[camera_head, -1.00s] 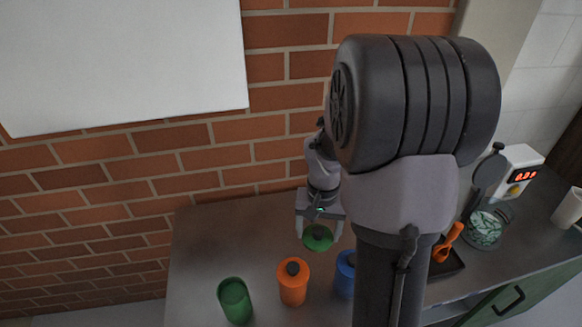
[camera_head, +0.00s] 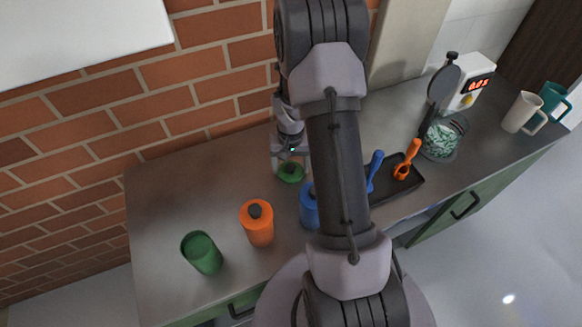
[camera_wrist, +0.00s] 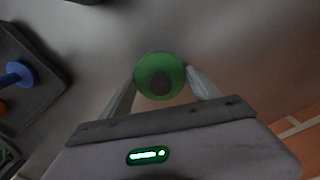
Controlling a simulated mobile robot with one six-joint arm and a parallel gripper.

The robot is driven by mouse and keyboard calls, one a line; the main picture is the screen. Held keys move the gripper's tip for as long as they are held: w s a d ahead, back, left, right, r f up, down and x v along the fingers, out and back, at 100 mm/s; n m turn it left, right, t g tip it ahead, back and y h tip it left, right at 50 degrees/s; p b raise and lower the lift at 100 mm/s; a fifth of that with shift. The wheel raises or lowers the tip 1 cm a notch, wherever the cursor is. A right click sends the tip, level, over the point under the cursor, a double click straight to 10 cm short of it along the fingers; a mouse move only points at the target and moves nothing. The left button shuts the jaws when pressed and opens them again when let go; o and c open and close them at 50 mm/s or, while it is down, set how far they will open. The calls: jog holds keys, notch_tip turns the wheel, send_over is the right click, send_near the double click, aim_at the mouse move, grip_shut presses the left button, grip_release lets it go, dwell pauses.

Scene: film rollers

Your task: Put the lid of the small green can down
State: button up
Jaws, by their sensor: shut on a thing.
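The green lid (camera_head: 291,172), with a dark knob, is held between the fingers of my gripper (camera_head: 290,165). In the wrist view the lid (camera_wrist: 147,66) sits between the two fingertips of my gripper (camera_wrist: 160,84), its knob towards the camera. It is over the back part of the grey worktop; I cannot tell whether it touches the surface. The small green can (camera_head: 204,256) stands open and upright near the front left of the worktop, clear of my gripper.
An orange can (camera_head: 259,229) with its lid on and a blue can (camera_head: 308,208), partly behind my arm, stand nearby.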

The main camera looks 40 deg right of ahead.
jog(key=shift+f, duration=0.2)
jog(key=o, duration=1.3)
jog(key=shift+o, duration=0.2)
jog(key=shift+r, duration=0.1)
